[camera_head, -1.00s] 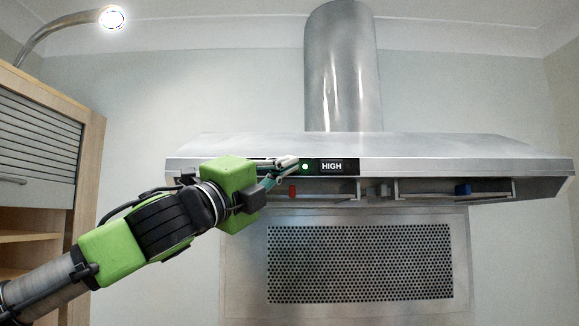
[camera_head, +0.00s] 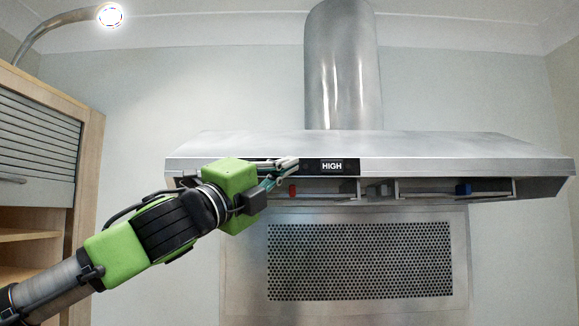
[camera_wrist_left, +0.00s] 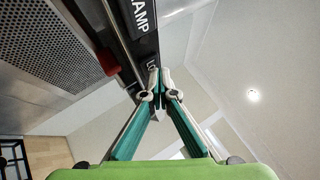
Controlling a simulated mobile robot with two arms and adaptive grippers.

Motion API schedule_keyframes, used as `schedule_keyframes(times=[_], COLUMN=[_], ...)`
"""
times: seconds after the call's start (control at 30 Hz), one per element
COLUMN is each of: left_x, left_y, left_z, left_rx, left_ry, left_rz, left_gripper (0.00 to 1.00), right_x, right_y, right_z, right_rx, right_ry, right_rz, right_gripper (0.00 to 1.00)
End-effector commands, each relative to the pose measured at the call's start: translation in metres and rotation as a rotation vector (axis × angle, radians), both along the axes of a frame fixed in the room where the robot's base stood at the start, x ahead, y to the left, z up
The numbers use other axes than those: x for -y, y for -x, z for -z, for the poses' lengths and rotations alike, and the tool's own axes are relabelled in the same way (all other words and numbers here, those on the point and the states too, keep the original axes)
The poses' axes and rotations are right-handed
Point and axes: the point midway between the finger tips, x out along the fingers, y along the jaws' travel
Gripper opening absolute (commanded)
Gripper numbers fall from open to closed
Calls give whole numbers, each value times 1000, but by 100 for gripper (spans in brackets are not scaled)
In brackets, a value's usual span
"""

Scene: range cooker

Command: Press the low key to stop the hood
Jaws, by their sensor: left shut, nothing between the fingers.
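The range hood (camera_head: 440,146) spans the wall ahead with a dark key strip along its front edge. A "HIGH" label (camera_head: 331,167) shows on the strip, and its indicator light is out. My left gripper (camera_head: 291,163) is shut and empty, its tips at the strip just left of that label. The low key is not visible in the head view; the gripper covers that part of the strip. In the left wrist view the fingertips (camera_wrist_left: 156,75) are together beside the dark strip, near a small marked square (camera_wrist_left: 152,65) and the label ending "AMP" (camera_wrist_left: 143,17). Contact cannot be told.
A red part (camera_head: 292,190) and a blue part (camera_head: 463,189) sit under the hood's front edge. A perforated panel (camera_head: 360,262) is on the wall below. A wooden cabinet (camera_head: 88,165) stands at left with a lamp (camera_head: 109,15) above. Space right of my arm is clear.

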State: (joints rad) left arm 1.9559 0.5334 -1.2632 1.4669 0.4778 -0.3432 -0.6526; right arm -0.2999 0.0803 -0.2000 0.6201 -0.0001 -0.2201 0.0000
Motion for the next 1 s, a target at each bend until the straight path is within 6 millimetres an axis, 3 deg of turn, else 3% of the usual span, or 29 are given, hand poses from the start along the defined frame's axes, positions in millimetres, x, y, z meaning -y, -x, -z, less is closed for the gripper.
schedule_keyframes(times=[0.57,1.0], left_x=[0,-1], left_y=[12,53], left_z=[1,1], left_rx=[0,1], left_ry=[0,-1], left_rz=[0,0], left_gripper=[0,0], right_x=[0,0], right_y=[0,0], right_z=[0,8], right_rx=[0,0], right_ry=[0,0], right_rz=[0,0], right_gripper=[43,43])
